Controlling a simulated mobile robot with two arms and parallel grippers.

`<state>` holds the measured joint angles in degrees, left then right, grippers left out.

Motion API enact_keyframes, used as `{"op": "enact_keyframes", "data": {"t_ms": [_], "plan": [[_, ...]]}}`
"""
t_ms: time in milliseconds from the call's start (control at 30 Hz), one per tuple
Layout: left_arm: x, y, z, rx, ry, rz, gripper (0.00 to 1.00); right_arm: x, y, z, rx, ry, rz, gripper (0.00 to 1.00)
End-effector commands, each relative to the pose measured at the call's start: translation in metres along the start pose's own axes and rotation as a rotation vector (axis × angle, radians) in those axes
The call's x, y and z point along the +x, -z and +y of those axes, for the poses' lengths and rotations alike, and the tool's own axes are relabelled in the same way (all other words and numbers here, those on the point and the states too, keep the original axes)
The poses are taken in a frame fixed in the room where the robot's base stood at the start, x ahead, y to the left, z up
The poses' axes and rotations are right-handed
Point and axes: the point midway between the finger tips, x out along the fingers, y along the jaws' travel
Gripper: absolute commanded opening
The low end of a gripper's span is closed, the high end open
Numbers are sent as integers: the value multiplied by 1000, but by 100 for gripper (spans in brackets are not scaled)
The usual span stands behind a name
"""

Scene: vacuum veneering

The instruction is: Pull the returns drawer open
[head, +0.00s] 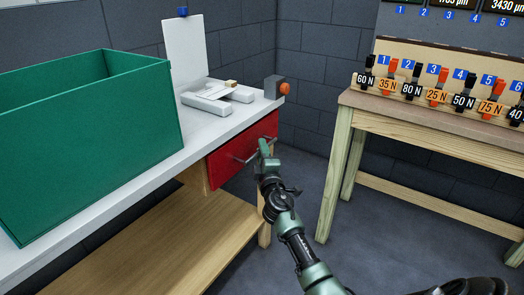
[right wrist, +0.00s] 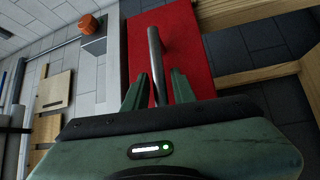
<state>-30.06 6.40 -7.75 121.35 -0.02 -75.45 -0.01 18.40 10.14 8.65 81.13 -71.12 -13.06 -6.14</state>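The red drawer (head: 225,168) sits under the right end of the white workbench, and its front looks about flush with the bench edge. A grey bar handle (head: 241,157) runs across its front. My right gripper (head: 264,148) is at the right part of the handle. In the right wrist view the red drawer front (right wrist: 195,62) lies ahead and the bar handle (right wrist: 155,62) passes between the two green fingers of my right gripper (right wrist: 158,90). The fingers are apart, with a gap visible on each side of the bar. My left gripper is not in view.
A large green bin (head: 100,150) stands on the white bench (head: 190,150). A grey box with an orange knob (head: 276,88) is at the bench's right end. A wooden table (head: 430,118) with numbered clamps stands to the right. Floor between them is clear.

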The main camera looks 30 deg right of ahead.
Motion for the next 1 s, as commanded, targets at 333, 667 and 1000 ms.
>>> {"op": "enact_keyframes", "data": {"t_ms": [333,667,1000], "plan": [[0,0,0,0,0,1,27,0,0,0,0,1,0,0],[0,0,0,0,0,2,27,-1,0,-1,0,1,0,0],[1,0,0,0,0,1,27,-1,0,-1,0,2,0,0]]}}
